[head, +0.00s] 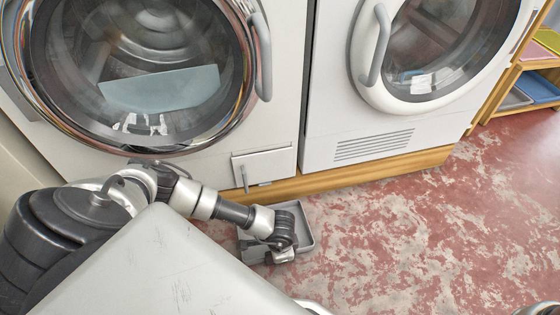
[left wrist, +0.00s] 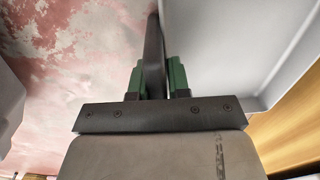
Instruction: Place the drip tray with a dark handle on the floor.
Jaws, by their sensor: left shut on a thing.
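The drip tray (head: 305,222) is a shallow light grey tray with raised walls. In the head view it is low over the red floor, in front of the gap between the two machines. I cannot tell whether it touches the floor. In the left wrist view the tray (left wrist: 215,45) fills the upper right, and its dark handle (left wrist: 153,45) runs between the green finger pads. My left gripper (head: 282,256) is shut on that handle, at the tray's near side. My arm covers part of the tray. My right gripper is not in view.
The left machine (head: 285,130) has a small hatch (head: 263,166) low on its front. The right machine (head: 320,140) stands beside it. A wooden plinth (head: 400,166) runs below them. The red and grey mottled floor (head: 420,230) is clear to the right. A shelf (head: 510,75) holds coloured trays.

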